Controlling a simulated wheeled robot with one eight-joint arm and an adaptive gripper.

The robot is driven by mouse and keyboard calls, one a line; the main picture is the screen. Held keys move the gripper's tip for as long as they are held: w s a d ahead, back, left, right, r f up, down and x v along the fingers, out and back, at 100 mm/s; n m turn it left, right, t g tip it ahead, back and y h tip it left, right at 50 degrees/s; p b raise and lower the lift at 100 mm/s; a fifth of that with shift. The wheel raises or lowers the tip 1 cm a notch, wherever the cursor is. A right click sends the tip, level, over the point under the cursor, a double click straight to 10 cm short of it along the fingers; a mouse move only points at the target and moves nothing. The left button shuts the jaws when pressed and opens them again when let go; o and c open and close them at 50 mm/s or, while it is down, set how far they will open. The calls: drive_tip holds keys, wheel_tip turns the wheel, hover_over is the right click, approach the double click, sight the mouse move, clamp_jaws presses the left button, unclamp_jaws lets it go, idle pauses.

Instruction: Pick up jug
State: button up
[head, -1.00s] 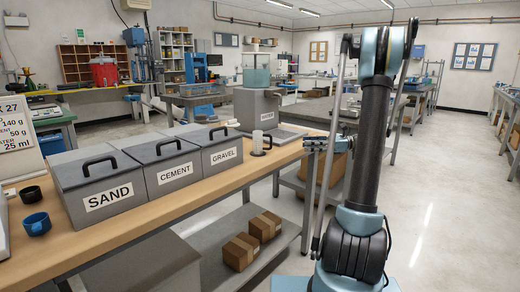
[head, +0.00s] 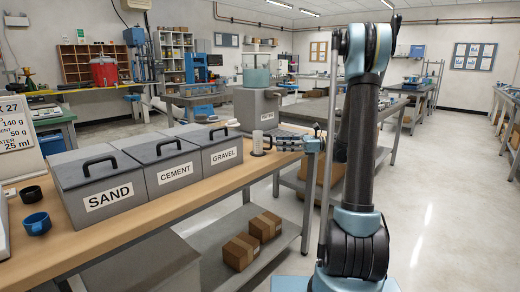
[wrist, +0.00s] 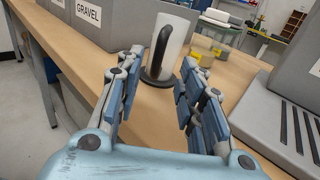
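The jug is a pale, whitish cylinder with a black handle and dark base, standing upright on the wooden bench at the right of the gravel bin. In the head view the jug (head: 257,143) is small, just left of my gripper (head: 288,143). In the wrist view the jug (wrist: 178,42) stands beyond the fingertips, its handle facing me. My gripper (wrist: 162,65) is open and empty, with its fingers spread either side of the line to the handle. The fingers appear apart from the jug.
Grey lidded bins for sand (head: 97,188), cement (head: 160,167) and gravel (head: 211,149) line the wooden bench (head: 150,220). A grey water dispenser (head: 258,108) stands behind the jug; its slotted tray (wrist: 282,125) is right of my gripper. Small yellow-marked items (wrist: 205,53) sit beyond.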

sight(271, 146)
drive_tip(key=shift+s+a+r, duration=0.1)
drive_tip(key=shift+a, duration=1.25)
drive_tip(key=shift+s+a, duration=0.1)
drive_tip(key=shift+a, duration=1.2)
clamp_jaws()
